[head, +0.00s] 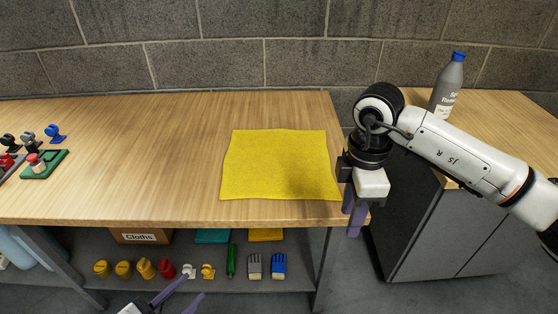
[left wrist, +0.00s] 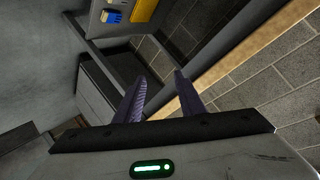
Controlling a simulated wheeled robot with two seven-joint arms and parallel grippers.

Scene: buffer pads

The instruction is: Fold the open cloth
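A yellow cloth (head: 280,165) lies open and flat on the wooden table, its front edge near the table's front edge. My right gripper (head: 353,209) points down just right of the cloth's front right corner, at the table's right end. Its two purple fingers look apart, with nothing seen between them. My left gripper (head: 182,292) is low at the bottom of the head view, in front of the shelf and below the tabletop. In the left wrist view its fingers (left wrist: 160,95) are apart and empty.
The wooden table (head: 150,150) is clear left of the cloth. Coloured pieces on a green tray (head: 45,165) stand at far left. A shelf below holds a box labelled "Cloths" (head: 140,236), gloves and small parts. A grey bottle (head: 448,85) stands on the right-hand cabinet.

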